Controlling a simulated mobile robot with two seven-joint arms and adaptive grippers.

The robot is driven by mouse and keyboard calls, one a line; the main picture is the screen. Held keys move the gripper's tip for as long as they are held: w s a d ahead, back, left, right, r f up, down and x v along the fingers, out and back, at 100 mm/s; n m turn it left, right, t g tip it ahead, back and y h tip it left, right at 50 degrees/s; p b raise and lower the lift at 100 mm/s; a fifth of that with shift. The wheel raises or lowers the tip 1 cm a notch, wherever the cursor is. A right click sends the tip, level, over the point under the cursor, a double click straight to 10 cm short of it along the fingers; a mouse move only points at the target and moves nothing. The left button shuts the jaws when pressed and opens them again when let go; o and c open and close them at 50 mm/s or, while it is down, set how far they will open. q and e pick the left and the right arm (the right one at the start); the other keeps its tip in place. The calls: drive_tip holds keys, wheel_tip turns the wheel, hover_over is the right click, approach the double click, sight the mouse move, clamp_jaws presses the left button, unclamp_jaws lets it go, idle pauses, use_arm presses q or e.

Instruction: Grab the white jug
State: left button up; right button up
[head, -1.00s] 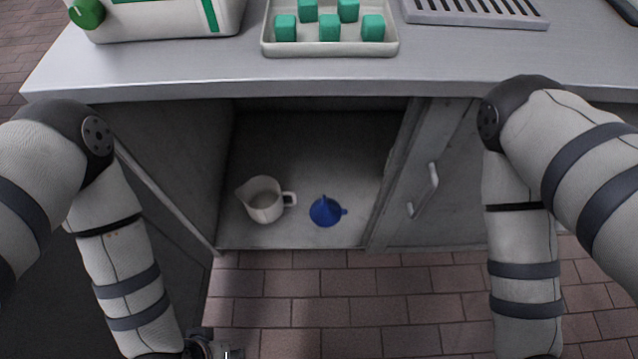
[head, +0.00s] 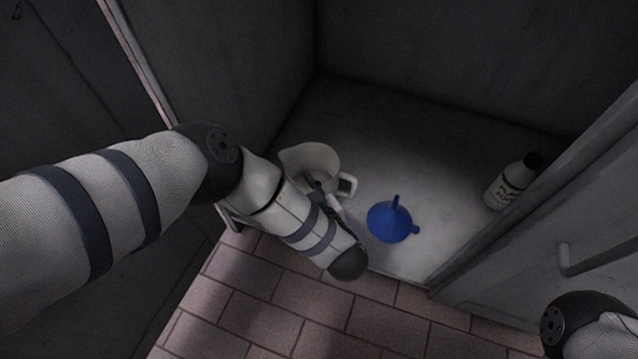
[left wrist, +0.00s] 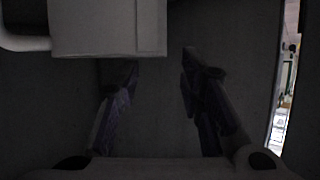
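The white jug (head: 305,158) stands on the cabinet floor, partly hidden behind my left forearm, with its handle to the right. My left gripper (head: 322,187) is at the jug's near side, mostly hidden by my arm. In the left wrist view, the jug's pale body (left wrist: 108,28) fills the upper left, with part of its handle at the left edge. There, the two dark fingers of my left gripper (left wrist: 160,70) are apart, with nothing visible between them. I cannot tell whether they touch the jug. My right gripper is out of view; only part of that arm shows.
A blue funnel (head: 390,221) lies on the cabinet floor right of the jug. A white bottle with a black cap (head: 511,183) stands by the right wall. Cabinet side walls and a door with a handle (head: 566,262) bound the space. The floor behind the funnel is clear.

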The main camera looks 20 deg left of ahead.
sight(287, 166)
use_arm(q)
drive_tip(key=b+x, duration=0.2)
drive_tip(key=x, duration=0.5)
drive_tip(key=shift+w+a+f+b, duration=0.1)
drive_tip(key=shift+a+f+b, duration=0.05)
drive_tip(key=shift+f+b, duration=0.15)
drive_tip(key=shift+r, duration=0.15)
